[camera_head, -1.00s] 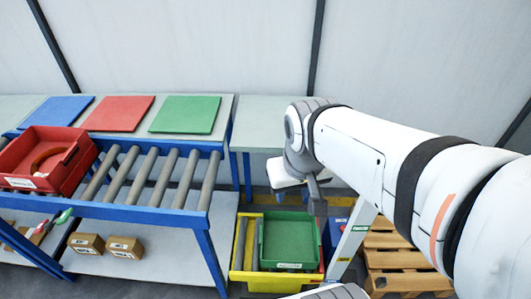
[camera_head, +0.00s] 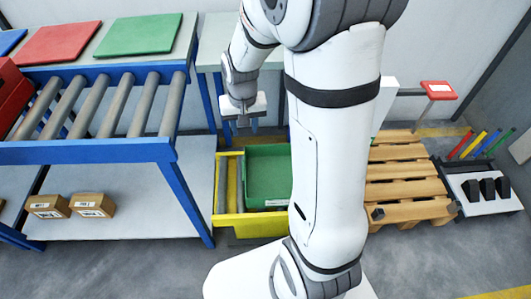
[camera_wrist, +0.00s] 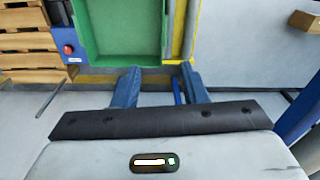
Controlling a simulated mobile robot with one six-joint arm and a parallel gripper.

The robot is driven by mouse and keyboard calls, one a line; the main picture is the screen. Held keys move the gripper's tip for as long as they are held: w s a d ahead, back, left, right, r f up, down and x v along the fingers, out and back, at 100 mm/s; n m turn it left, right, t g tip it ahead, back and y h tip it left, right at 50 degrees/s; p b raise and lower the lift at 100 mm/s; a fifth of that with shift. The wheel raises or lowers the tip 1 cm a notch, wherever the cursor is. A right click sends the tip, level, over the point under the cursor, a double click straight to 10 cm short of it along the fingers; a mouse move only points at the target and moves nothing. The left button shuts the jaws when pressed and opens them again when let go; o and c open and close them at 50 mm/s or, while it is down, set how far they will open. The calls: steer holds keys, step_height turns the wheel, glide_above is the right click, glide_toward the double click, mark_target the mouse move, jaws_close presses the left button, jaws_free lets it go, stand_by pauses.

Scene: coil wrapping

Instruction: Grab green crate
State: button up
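The green crate (camera_head: 268,180) sits low, inside a yellow frame or bin (camera_head: 250,227) near the floor, and is partly hidden behind my arm. In the wrist view the green crate (camera_wrist: 122,35) shows at the top, beyond my fingertips, with its hollow inside visible. My gripper (camera_head: 243,124) hangs above and slightly left of the crate, apart from it. In the wrist view my gripper (camera_wrist: 160,82) has its two fingers spread with nothing held between them.
A roller conveyor (camera_head: 100,105) on a blue-legged table stands left, with red and green (camera_head: 137,34) panels behind it. Two cardboard boxes (camera_head: 92,205) lie on its lower shelf. A wooden pallet (camera_head: 405,185) and a rack with dark blocks (camera_head: 487,188) stand right. Grey floor is open in front.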

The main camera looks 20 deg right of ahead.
steer(key=m+b, duration=0.1)
steer(key=b, duration=0.8)
glide_toward(244, 170)
steer(key=shift+g, duration=0.4)
steer(key=f, duration=0.5)
steer(key=shift+w+d+f, duration=0.2)
steer(key=shift+w+d, duration=0.1)
steer(key=shift+w, duration=0.1)
steer(key=f+b, duration=0.2)
steer(key=f, duration=0.3)
steer(key=shift+a+f+b, duration=0.15)
steer(key=shift+a+b, duration=0.2)
steer(key=shift+b, duration=0.05)
jaws_close()
